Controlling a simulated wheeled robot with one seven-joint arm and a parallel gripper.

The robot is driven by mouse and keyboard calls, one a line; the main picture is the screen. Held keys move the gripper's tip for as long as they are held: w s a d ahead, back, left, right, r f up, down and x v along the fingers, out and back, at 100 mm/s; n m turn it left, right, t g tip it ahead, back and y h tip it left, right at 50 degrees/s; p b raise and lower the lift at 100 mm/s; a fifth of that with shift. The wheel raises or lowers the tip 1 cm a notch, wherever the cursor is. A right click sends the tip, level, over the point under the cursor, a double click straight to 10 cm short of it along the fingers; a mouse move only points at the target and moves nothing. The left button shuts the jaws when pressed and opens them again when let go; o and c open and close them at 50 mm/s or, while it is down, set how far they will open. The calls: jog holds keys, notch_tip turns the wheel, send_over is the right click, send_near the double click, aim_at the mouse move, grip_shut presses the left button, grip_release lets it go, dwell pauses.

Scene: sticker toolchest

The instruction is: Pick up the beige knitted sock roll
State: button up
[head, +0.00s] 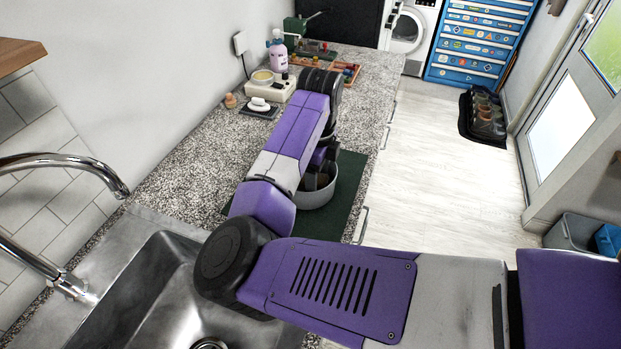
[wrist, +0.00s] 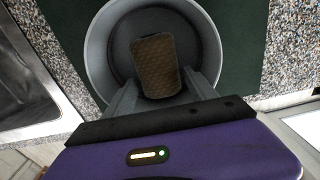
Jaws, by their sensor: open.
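The beige knitted sock roll (wrist: 157,60) looks brown and textured in the wrist view. It lies inside a round grey bowl (wrist: 97,55), on the dark bottom. My gripper (wrist: 160,78) is open above the bowl, its fingers reaching in from the near rim. One finger is on each side of the roll's near end, and I see no clear contact. In the head view my gripper (head: 320,178) is partly hidden by my arm, over the bowl (head: 318,198). The sock roll cannot be made out there.
The bowl stands on a dark green mat (head: 350,172) on the speckled counter (head: 205,165). A steel sink (head: 165,285) with a tap (head: 70,162) is nearer. A white appliance (head: 283,88), a dark scale-like pad (head: 259,110) and a pink bottle (head: 277,52) stand farther back.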

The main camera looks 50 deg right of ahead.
jog(key=shift+f, duration=0.9)
jog(key=shift+c, duration=0.3)
jog(key=c, duration=1.1)
jog(key=shift+r, duration=0.2)
